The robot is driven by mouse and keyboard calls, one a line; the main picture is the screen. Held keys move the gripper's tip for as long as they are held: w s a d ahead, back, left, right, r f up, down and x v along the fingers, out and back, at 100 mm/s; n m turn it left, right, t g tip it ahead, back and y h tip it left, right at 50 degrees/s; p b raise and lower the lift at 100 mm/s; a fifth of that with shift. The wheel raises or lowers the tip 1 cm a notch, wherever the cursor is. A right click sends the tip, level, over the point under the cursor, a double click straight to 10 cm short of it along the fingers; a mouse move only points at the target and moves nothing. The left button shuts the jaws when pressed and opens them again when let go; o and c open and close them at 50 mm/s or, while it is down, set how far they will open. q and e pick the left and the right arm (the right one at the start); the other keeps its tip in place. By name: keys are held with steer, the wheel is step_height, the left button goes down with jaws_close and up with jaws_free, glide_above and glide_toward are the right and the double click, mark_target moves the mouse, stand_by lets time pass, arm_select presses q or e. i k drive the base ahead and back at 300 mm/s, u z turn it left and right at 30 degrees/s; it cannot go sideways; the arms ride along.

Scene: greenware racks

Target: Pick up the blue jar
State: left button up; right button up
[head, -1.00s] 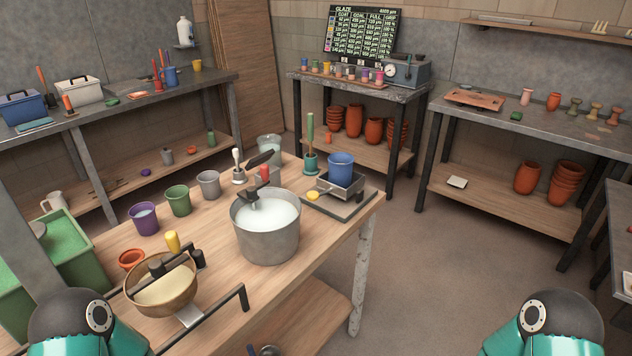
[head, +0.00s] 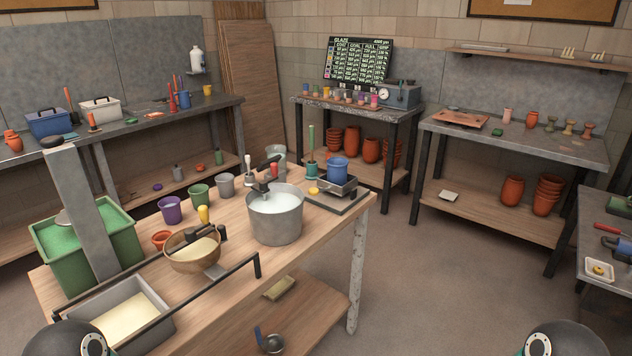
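A blue jar (head: 338,170) stands upright on a small grey scale or tray (head: 340,187) at the far right end of the wooden table (head: 215,282). Its lower part is partly hidden by the tray's edge. A yellow thing (head: 313,191) lies at the left of the tray. A blue mug-like vessel (head: 184,99) stands on the back left bench, apart from the table. Neither of my grippers shows in the head view; only rounded parts of my arms show at the bottom corners.
A metal bucket of white liquid (head: 276,226) with a black tool stands left of the blue jar. A bowl (head: 189,256), several cups and a green bin (head: 62,262) fill the table's left side. Floor (head: 430,290) right of the table is clear.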

mark_target(337, 167)
steer(key=z, duration=0.15)
steer(key=i, duration=0.9)
steer(key=u, duration=0.15)
steer(key=k, duration=0.5)
steer(key=u, duration=0.1)
steer(key=i, duration=0.2)
steer(key=u, duration=2.7)
steer(key=k, duration=0.35)
